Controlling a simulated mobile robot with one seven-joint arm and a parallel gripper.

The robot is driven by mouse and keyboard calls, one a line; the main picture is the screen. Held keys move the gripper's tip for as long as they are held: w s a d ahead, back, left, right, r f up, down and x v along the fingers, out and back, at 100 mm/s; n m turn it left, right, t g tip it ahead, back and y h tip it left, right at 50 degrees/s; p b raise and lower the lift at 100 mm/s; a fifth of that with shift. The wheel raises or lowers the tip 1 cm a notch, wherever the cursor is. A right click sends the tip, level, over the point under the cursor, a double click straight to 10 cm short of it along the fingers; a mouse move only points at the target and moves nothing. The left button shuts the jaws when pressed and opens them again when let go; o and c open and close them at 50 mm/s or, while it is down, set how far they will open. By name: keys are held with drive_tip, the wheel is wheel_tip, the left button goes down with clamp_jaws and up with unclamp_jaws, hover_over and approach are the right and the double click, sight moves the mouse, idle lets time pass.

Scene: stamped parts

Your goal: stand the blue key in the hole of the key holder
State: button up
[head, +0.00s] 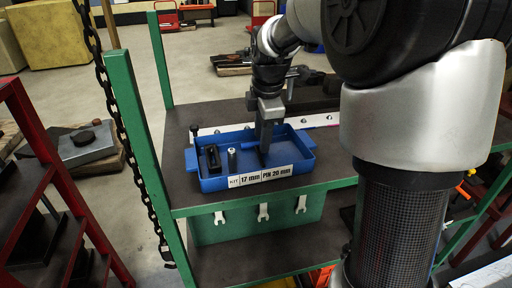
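A blue tray (303,167) labelled "KIT 17 mm PIN 20 mm" stands on the dark top of a green-framed bench. My gripper (265,144) points down into the right half of the tray. Its fingers are small and dark here, and I cannot tell whether they are open or hold anything. A black block (212,159) with an upright part stands in the left of the tray; I cannot tell whether it is the key holder. A silver pin (232,159) stands upright between it and my gripper. I cannot make out a blue key against the blue tray.
A white strip with dark dots (318,120) lies behind the tray. A dark knob (194,129) stands behind its left end. A green post with a chain (140,150) rises at the bench's left. The bench top left of the tray is mostly clear.

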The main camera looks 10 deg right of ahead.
drive_tip(key=shift+f, duration=0.2)
drive_tip(key=shift+c, duration=0.2)
clamp_jaws()
